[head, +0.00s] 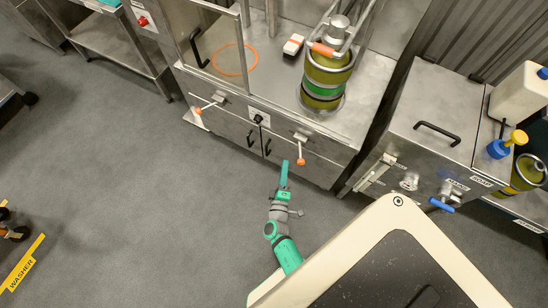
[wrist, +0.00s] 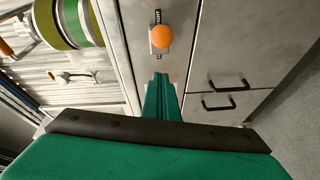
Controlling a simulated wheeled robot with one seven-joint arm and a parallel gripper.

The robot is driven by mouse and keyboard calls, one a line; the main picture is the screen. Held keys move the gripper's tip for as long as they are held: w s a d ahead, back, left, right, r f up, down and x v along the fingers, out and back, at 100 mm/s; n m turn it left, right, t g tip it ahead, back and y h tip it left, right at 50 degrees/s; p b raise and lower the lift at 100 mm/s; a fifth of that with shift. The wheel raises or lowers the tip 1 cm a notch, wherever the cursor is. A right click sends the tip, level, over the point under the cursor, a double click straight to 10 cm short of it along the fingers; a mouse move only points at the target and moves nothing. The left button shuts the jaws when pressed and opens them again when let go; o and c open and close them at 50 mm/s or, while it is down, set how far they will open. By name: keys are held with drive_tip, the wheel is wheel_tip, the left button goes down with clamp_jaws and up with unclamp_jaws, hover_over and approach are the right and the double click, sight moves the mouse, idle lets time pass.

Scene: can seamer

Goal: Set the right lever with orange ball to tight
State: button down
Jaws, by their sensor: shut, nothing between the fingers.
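The right lever with its orange ball (head: 301,161) is on the front panel of the steel can seamer. In the head view its arm points down from its mount, toward the floor side. In the wrist view the orange ball (wrist: 161,36) sits over a plate with small dark lettering that I cannot read surely. My gripper (head: 285,165) has green fingers and is just left of the ball in the head view, apart from it. In the wrist view my gripper (wrist: 161,78) is shut and empty, its tips pointing toward the ball.
A left lever with an orange ball (head: 199,111) is on the same front, with a black knob (head: 258,118) between the levers. Black handles (wrist: 222,103) mark the cabinet doors below. A green-banded can (head: 323,88) stands on the seamer. A steel unit (head: 433,115) stands to the right. Floor in front is clear.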

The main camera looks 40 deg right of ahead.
drive_tip(key=s+a+r, duration=0.1)
drive_tip(key=s+a, duration=0.4)
drive_tip(key=s, duration=0.5)
drive_tip(key=shift+a, duration=0.3)
drive_tip(key=shift+r, duration=0.1)
idle(0.3)
